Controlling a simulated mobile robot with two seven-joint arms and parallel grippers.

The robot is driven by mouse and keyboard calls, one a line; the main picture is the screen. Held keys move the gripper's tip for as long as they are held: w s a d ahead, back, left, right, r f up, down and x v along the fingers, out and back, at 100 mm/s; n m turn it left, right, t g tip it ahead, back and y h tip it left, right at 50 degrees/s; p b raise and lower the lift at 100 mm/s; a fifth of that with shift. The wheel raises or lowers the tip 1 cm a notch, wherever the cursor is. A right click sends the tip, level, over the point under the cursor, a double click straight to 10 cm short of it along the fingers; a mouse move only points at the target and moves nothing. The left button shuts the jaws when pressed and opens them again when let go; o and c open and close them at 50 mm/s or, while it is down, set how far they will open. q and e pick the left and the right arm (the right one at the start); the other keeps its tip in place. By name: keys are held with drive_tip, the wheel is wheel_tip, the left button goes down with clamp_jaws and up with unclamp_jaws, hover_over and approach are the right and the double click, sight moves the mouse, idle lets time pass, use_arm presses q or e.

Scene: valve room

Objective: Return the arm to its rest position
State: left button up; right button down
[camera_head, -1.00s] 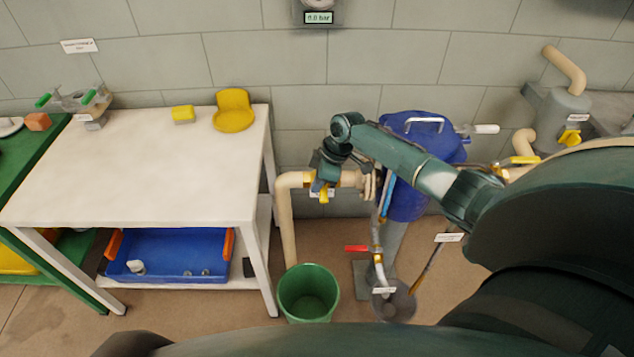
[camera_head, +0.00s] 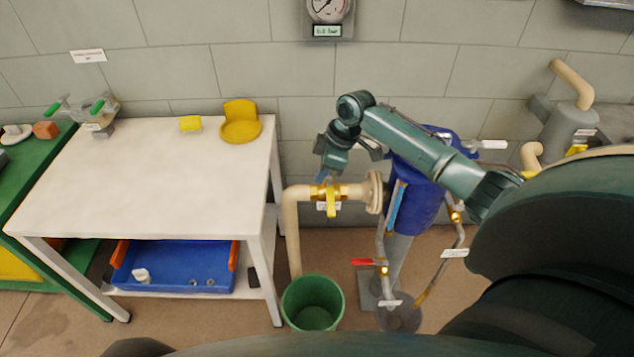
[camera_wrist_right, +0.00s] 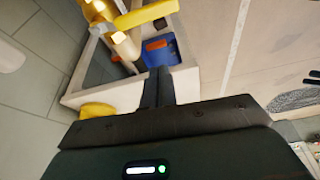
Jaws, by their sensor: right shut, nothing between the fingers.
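My right arm (camera_head: 420,150) comes in from the right and is bent, with the wrist hanging down at its far end. My right gripper (camera_head: 323,177) is just above the brass valve with the yellow handle (camera_head: 331,200) on the beige pipe. In the right wrist view the two dark fingers (camera_wrist_right: 158,88) are together with nothing between them. The yellow handle (camera_wrist_right: 146,14) shows beyond the fingertips there, apart from them as far as I can see. My left gripper is not in view.
A white table (camera_head: 140,175) with a yellow block and a yellow seat-shaped piece stands at the left. A blue tray (camera_head: 175,284) is on its lower shelf. A green bucket (camera_head: 313,303) stands under the pipe. A blue tank (camera_head: 418,205) and a red-handled valve (camera_head: 365,262) are close by the arm.

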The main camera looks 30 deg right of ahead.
drive_tip(key=shift+r, duration=0.3)
drive_tip(key=s+a+f+m+t, duration=0.3)
drive_tip(key=s+a+f, duration=0.7)
drive_tip(key=a+f, duration=0.2)
drive_tip(key=s+a+r+m+t, duration=0.1)
drive_tip(key=s+a+m+t, duration=0.1)
drive_tip(key=s, duration=0.4)
drive_tip(key=s+a+r+m+t, duration=0.1)
drive_tip(key=s+a+m+t, duration=0.1)
drive_tip(key=s, duration=0.4)
drive_tip(key=shift+s+a+r+m+t, duration=0.3)
drive_tip(key=shift+s+r+m+t, duration=0.1)
drive_tip(key=shift+m+t, duration=0.25)
drive_tip(key=shift+s, duration=0.1)
